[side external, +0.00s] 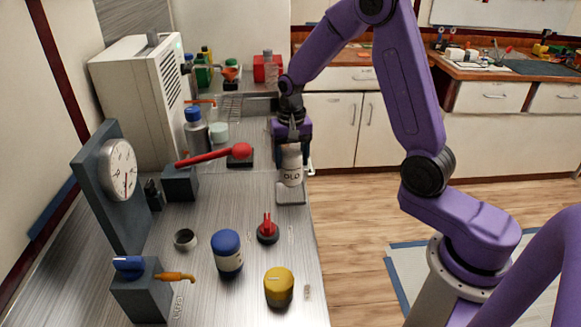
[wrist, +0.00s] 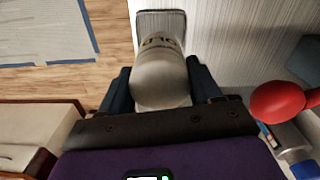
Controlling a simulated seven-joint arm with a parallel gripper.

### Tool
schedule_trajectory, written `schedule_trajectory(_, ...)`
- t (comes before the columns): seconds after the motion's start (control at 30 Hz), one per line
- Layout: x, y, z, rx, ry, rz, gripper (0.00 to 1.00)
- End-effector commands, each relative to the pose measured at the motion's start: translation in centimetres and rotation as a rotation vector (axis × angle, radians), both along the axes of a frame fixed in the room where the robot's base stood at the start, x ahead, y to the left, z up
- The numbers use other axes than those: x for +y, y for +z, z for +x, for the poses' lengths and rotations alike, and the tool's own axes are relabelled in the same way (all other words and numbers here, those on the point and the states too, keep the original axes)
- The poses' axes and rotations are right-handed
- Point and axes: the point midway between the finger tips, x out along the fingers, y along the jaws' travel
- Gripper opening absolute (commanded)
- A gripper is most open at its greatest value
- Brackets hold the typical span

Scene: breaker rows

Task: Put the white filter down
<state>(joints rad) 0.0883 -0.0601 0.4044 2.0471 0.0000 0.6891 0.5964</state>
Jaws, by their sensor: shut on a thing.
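The white filter (side external: 291,168), a pale cylinder marked "OLD", is upright at the right edge of the metal bench. My gripper (side external: 292,138) is shut on its upper part from above. In the wrist view the filter (wrist: 160,72) sits between the two dark fingers of my gripper (wrist: 162,85). A small grey square plate (side external: 291,200) is directly under the filter; it also shows behind the filter in the wrist view (wrist: 150,18). I cannot tell whether the filter's bottom touches the plate.
A red-handled lever (side external: 210,156) reaches towards the filter from the left. A red-topped knob (side external: 267,230), a blue-capped jar (side external: 228,252) and a yellow knob (side external: 279,287) stand nearer the front. A gauge panel (side external: 115,185) is at left. The bench's right edge is close to the plate.

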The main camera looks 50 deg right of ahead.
Motion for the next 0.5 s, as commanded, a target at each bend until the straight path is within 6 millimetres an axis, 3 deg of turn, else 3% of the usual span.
schedule_trajectory(0.23, 0.0, -3.0, 0.3, 0.003, 0.0, 0.0, 0.32)
schedule_trajectory(0.5, 0.0, -3.4, 0.3, 0.0, 0.0, 0.0, 0.32)
